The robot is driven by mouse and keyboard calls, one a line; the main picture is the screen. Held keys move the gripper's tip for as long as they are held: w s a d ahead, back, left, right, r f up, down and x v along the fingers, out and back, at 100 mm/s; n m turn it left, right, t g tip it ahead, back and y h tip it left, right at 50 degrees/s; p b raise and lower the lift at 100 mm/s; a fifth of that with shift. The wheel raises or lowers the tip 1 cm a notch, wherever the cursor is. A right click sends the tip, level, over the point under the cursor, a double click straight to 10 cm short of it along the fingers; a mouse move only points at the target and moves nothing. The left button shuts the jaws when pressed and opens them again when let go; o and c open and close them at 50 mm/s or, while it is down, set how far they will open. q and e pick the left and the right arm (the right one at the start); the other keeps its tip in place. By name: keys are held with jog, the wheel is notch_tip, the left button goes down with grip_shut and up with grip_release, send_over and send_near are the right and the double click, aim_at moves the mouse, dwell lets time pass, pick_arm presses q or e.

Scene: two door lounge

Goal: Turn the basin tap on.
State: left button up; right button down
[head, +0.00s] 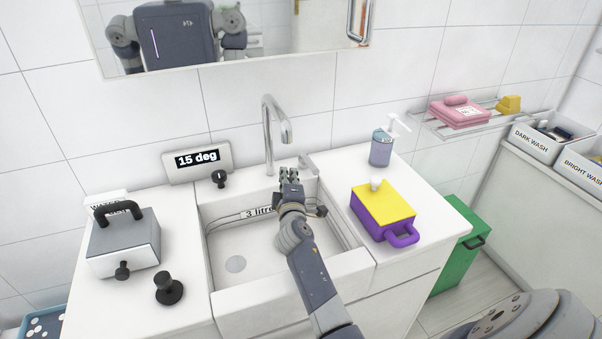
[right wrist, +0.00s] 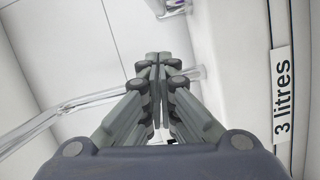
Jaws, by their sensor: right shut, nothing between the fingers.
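The basin tap (head: 277,121) is a chrome spout rising behind the white basin (head: 234,285), with a short lever (head: 308,163) at the right of its foot. My right gripper (head: 289,175) is shut and empty over the back of the basin, just in front of the tap's foot. It also shows in the right wrist view (right wrist: 158,58), with a chrome bar (right wrist: 85,102) of the tap behind the fingers. I cannot tell whether the fingers touch the tap. No water shows from the spout. My left gripper is not in view.
A "15 deg" display (head: 197,160) with a black knob (head: 220,179) stands left of the tap. A grey box (head: 124,243) and a black knob (head: 169,288) are on the left counter. A soap dispenser (head: 381,149) and a yellow-purple box (head: 383,209) are on the right.

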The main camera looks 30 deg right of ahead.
aim_at(310, 167)
jog(key=shift+s+d+f+p, duration=0.15)
jog(key=shift+s+d+p, duration=0.15)
jog(key=shift+d, duration=0.8)
jog(key=shift+s+d+f+p, duration=0.1)
jog(key=shift+s+d+p, duration=0.15)
jog(key=shift+d, duration=0.8)
jog(key=shift+s+d+f+p, duration=0.2)
jog(key=shift+d+p, duration=0.1)
jog(key=shift+d, duration=0.8)
jog(key=shift+s+d, duration=0.1)
jog(key=shift+d, duration=0.15)
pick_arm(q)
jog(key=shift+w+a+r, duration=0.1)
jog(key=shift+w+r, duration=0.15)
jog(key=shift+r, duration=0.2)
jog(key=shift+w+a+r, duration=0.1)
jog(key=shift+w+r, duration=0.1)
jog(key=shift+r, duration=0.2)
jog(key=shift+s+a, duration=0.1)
pick_arm(e)
jog(key=shift+a, duration=0.15)
